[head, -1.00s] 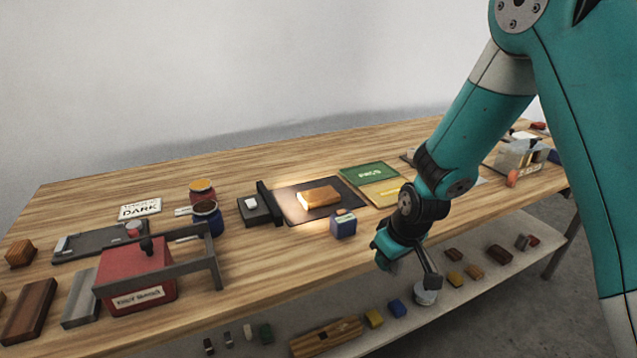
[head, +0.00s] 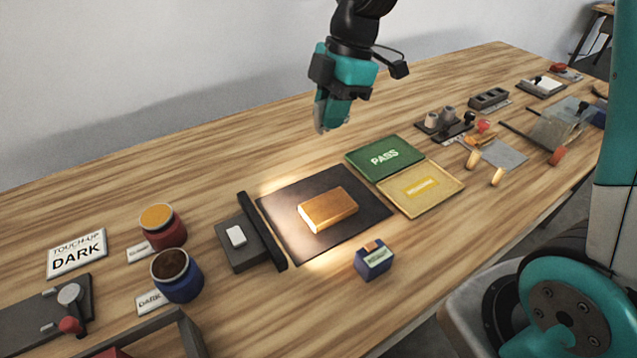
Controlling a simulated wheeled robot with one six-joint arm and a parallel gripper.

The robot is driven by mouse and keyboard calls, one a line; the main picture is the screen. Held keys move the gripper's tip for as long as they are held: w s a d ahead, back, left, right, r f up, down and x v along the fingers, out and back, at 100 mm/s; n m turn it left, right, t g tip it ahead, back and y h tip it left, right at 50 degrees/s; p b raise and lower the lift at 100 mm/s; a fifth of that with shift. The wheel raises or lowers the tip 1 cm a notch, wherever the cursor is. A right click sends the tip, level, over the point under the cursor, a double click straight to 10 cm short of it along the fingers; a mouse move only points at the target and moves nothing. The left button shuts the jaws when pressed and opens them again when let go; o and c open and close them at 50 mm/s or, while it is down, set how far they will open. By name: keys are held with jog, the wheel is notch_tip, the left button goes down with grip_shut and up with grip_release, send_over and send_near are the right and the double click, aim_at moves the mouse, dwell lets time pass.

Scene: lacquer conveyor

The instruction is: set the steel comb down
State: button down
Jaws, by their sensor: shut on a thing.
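My gripper (head: 330,116) hangs over the back part of the wooden table, left of and above the green PASS pad (head: 384,156). It points down and is shut. The steel comb cannot be made out clearly; what the jaws hold is mostly hidden by the fingers, with only a small pale edge near the fingertips. The gripper is apart from the tabletop.
A lit orange-brown block (head: 328,209) lies on a dark mat (head: 285,207). A yellow pad (head: 421,190), a small blue box (head: 374,260) and a red jar (head: 163,227) and blue jar (head: 177,276) stand nearby. Bare wood (head: 230,165) lies behind the mat.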

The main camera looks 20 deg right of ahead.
aim_at(322, 208)
jog(key=shift+w+f, duration=0.1)
jog(key=shift+f, duration=0.2)
notch_tip(322, 208, down, 19)
jog(key=shift+f+p, duration=0.1)
jog(key=shift+p, duration=0.5)
jog(key=c, duration=1.1)
grip_release()
jog(key=shift+f, duration=0.1)
jog(key=s+b+v, duration=0.1)
jog(key=b+v, duration=0.1)
jog(key=v, duration=1)
jog(key=s+a+r+m, duration=0.3)
jog(key=s+r+m, duration=0.3)
jog(key=s, duration=0.3)
jog(key=s+a+r+m, duration=0.4)
jog(key=s+m, duration=0.3)
jog(key=s, duration=0.3)
jog(key=shift+s+a+r+t+y, duration=0.3)
jog(key=shift+r+y, duration=0.1)
jog(key=shift+r, duration=0.45)
